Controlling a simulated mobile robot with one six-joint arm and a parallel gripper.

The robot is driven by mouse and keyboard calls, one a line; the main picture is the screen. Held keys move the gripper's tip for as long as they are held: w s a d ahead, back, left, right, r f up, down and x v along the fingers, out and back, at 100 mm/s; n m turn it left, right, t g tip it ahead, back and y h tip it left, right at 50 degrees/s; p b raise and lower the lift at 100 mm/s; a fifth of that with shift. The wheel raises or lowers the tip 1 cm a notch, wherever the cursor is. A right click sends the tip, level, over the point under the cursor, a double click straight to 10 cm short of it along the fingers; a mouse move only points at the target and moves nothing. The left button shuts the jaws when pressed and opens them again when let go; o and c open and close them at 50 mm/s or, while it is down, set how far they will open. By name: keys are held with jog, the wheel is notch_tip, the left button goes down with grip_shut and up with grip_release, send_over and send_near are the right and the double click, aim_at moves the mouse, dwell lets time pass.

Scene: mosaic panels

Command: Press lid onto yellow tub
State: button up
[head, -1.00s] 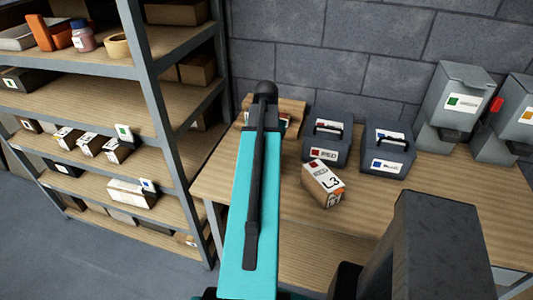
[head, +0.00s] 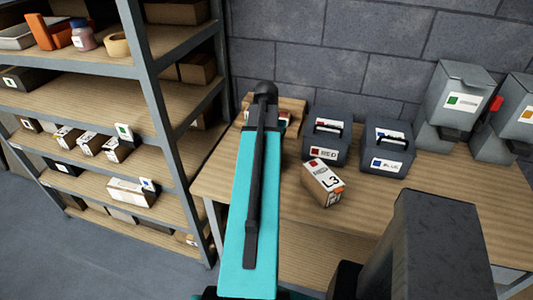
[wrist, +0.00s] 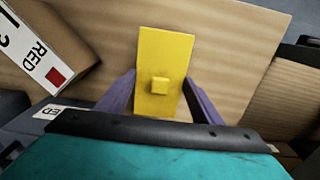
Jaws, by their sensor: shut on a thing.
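In the wrist view, a yellow lid-like piece (wrist: 165,50) with a small square knob on its face sits between the two purple fingers of my gripper (wrist: 160,92). My gripper is shut on this yellow piece, above or against the wooden tabletop; I cannot tell the height. No separate yellow tub can be made out, and whatever lies under the yellow piece is hidden. In the head view, my teal arm hides the gripper and the yellow piece.
A cardboard box (head: 323,183) labelled L3 stands on the wooden bench (head: 445,170). Behind it are dark cases marked red (head: 327,140) and blue (head: 388,147). Grey dispensers (head: 455,105) stand at right. A loaded shelf rack (head: 150,90) rises left of the bench.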

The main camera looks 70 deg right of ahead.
jog(key=shift+f, duration=0.25)
dwell(0.6)
jog(key=o, duration=1.6)
jog(key=shift+c, duration=0.2)
jog(key=shift+r, duration=0.15)
jog(key=shift+r+p, duration=2.55)
jog(key=shift+r, duration=0.85)
grip_shut()
